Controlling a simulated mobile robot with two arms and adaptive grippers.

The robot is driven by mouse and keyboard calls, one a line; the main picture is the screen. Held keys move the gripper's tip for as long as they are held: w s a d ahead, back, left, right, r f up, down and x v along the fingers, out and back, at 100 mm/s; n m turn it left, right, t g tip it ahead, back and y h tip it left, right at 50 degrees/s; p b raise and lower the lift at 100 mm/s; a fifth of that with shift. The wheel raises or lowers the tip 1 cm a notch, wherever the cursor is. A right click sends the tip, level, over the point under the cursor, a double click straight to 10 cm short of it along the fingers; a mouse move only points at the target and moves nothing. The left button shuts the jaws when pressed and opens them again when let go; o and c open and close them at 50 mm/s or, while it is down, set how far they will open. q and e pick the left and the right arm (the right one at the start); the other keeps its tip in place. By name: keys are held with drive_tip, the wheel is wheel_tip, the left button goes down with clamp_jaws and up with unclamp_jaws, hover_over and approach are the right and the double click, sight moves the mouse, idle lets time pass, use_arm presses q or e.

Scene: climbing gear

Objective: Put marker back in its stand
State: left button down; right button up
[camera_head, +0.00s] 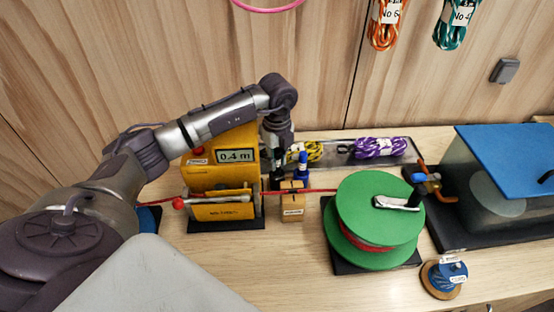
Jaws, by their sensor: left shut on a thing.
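The blue marker (302,164) is upright above the wooden stand block (292,207), which has a small white label. My left gripper (285,165) points down beside the yellow machine and is shut on the marker. The arm partly hides the fingers, and I cannot tell whether the marker's lower end touches the stand. My right gripper is not in view.
A yellow meter box (222,173) reading 0.4 m stands left of the stand. A red rope (322,190) runs from it to a green reel (372,212). A tray (343,151) with coiled ropes lies behind. A blue-lidded clear box (508,155) is at right.

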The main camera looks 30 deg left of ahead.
use_arm(q)
drive_tip(key=shift+f, duration=0.8)
drive_tip(key=shift+f, duration=0.2)
drive_tip(key=c, duration=1)
unclamp_jaws()
drive_tip(key=shift+r, duration=0.15)
